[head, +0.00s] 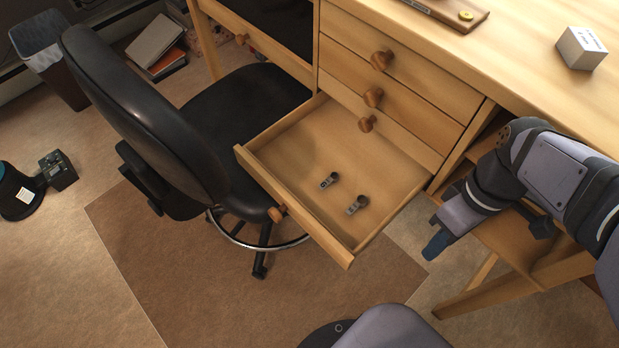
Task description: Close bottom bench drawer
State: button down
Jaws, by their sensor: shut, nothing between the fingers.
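The bottom bench drawer (300,165) is pulled well out of the wooden bench (400,85). It is a light wood tray with a round knob (277,214) on its front panel. Two small dark and silver items, one at the left (329,181) and one at the right (356,206), lie on its floor. My gripper (436,246) is shut and empty, to the right of the drawer's front right corner and apart from it. My arm comes in from the right edge of the head view.
A black office chair (150,110) stands close at the drawer's left. Shut drawers with knobs are above it. A wooden shelf frame (500,240) lies beneath my arm. A small white box (581,48) is on the benchtop. Carpet in front of the drawer is open.

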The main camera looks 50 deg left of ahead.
jog(key=a+r+n+p, duration=0.35)
jog(key=a+n, duration=0.25)
jog(key=a, duration=0.2)
notch_tip(320, 180, up, 7)
jog(key=n+g+p, duration=0.1)
jog(key=n+p, duration=0.5)
jog(key=n, duration=0.8)
send_over(273, 187)
jog(key=s+d, duration=0.1)
jog(key=s, duration=0.1)
jog(key=shift+w+d+f, duration=0.1)
jog(key=shift+w+f, duration=0.1)
jog(key=shift+f, duration=1.45)
jog(key=shift+w+f, duration=0.25)
jog(key=shift+f, duration=1.35)
jog(key=shift+w+d+f, duration=0.1)
jog(key=shift+w+f, duration=0.1)
jog(key=shift+f, duration=1.45)
